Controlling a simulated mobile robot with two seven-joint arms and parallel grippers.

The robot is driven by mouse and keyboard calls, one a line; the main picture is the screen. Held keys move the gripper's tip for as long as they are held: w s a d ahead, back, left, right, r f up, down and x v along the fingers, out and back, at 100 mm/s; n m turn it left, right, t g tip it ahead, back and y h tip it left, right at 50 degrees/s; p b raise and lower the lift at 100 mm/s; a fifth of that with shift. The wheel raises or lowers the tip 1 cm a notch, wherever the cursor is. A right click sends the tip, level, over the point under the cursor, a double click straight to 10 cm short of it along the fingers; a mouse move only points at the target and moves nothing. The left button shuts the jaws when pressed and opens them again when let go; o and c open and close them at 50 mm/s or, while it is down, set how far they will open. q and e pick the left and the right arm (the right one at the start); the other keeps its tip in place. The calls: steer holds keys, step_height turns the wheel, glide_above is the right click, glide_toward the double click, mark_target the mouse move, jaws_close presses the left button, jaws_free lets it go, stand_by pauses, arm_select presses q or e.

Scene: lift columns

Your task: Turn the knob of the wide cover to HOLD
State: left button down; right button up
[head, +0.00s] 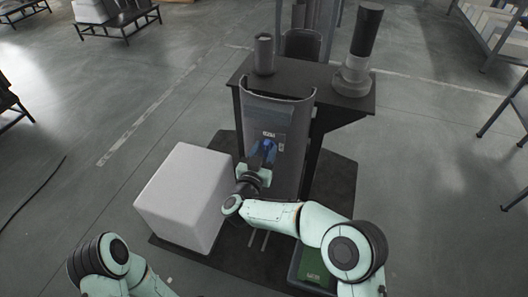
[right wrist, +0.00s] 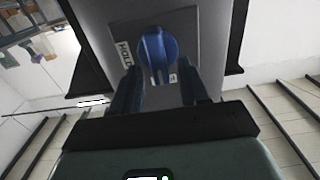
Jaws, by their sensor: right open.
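The wide cover (head: 290,112) is a grey curved panel on the front of the column in the head view. Its blue knob (right wrist: 157,55) shows in the right wrist view, with its ridge roughly upright in the picture. A HOLD label (right wrist: 125,54) is left of the knob, and a small label (right wrist: 172,78) sits just below it. My right gripper (right wrist: 160,86) is open, its two dark blue fingers pointing at the cover, apart on either side below the knob. In the head view the right gripper (head: 264,154) largely hides the knob. My left gripper is out of view.
A large white block (head: 185,195) stands left of the column on the dark base plate (head: 335,170). A dark top plate (head: 315,87) carries a short cylinder (head: 264,55) and a taller one (head: 360,50). A green-faced box (head: 312,265) is at the lower right.

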jaws_close()
